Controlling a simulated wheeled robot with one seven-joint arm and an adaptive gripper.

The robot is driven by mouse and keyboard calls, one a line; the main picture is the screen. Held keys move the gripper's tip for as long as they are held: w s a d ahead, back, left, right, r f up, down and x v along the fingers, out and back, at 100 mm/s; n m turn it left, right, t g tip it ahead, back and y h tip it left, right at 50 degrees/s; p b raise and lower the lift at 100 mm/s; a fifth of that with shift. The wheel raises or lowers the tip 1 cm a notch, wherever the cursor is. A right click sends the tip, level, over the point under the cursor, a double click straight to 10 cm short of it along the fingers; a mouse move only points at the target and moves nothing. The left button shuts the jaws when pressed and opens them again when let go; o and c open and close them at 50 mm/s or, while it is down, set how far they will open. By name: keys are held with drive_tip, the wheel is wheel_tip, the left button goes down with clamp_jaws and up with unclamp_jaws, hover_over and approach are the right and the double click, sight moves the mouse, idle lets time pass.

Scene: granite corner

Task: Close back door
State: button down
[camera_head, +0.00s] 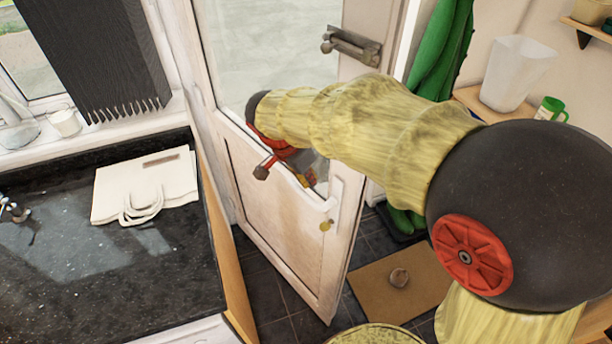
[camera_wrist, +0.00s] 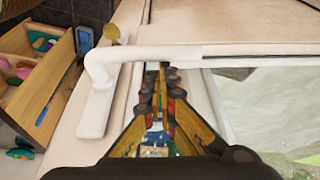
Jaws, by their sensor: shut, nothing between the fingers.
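The back door (camera_head: 280,215) is white with a glass upper pane, and it stands swung open into the room. It also fills much of the wrist view (camera_wrist: 250,28). Its white lever handle (camera_wrist: 150,53) crosses the wrist view just beyond my fingers, with a brass key or lock piece beside it. My gripper (camera_wrist: 163,70) is shut and empty, its fingertips close to the lever at the door face. I cannot tell whether they touch. In the head view my gripper (camera_head: 308,180) is partly hidden by my arm, just left of the handle.
A dark worktop (camera_head: 110,260) with a white board or bag (camera_head: 145,188) lies left of the door. A brown mat (camera_head: 385,285) with a small round object lies on the dark tiled floor at right. Green garments (camera_head: 440,50) hang behind the door edge, near a shelf with a white bin (camera_head: 512,75).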

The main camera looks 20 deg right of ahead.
drive_tip(key=b+x, duration=0.1)
drive_tip(key=x, duration=0.3)
drive_tip(key=shift+f, duration=0.2)
drive_tip(key=shift+w+d, duration=0.1)
drive_tip(key=shift+d, duration=0.05)
